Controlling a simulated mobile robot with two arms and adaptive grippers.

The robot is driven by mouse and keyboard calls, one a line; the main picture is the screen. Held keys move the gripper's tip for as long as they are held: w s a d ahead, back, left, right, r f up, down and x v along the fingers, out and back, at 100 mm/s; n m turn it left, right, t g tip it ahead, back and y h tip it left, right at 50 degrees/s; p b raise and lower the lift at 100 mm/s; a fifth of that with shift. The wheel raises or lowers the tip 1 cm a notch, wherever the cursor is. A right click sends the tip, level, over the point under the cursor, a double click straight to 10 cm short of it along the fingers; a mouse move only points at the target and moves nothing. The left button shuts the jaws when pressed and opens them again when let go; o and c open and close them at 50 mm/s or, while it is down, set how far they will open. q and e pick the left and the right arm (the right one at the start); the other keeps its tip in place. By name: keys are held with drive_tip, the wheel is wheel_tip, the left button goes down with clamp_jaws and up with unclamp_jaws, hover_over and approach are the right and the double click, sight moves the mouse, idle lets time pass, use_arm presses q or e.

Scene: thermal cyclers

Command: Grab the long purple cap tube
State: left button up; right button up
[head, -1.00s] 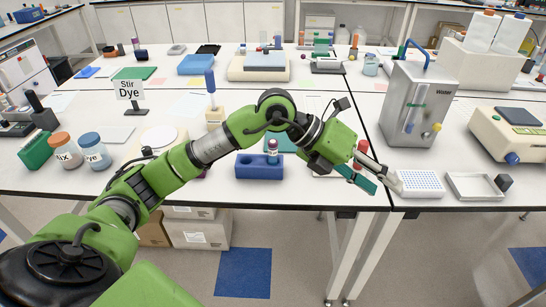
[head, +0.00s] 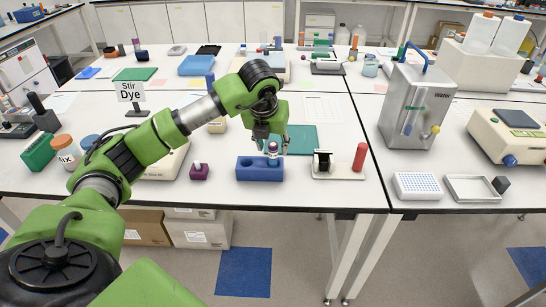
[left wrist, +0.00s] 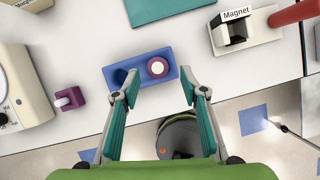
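A tube with a dark purple cap (head: 272,148) stands upright in the right part of a blue rack (head: 258,172) near the front table edge. In the left wrist view the cap (left wrist: 157,67) shows from above as a dark ring with a pale centre. The rack (left wrist: 118,71) has an empty hole at left. My left gripper (head: 270,140) points down over the rack. In the left wrist view its fingers (left wrist: 156,92) are spread and empty, with the tube between their lines but beyond the tips in the picture. My right gripper is out of view.
A small purple holder (head: 199,172) stands left of the rack. A magnet stand (head: 323,168) with a red cylinder (head: 360,157) is at right. A teal mat (head: 302,138) lies behind. The table's front edge is close.

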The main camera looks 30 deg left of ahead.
sight(273, 154)
use_arm(q)
drive_tip(key=p+x, duration=0.2)
drive_tip(key=x, duration=0.3)
drive_tip(key=shift+a+f+p, duration=0.15)
drive_tip(key=shift+f+p, duration=0.05)
drive_tip(key=shift+p, duration=0.1)
drive_tip(key=shift+w+f, duration=0.1)
drive_tip(key=shift+f, duration=0.15)
drive_tip(key=c, duration=1.1)
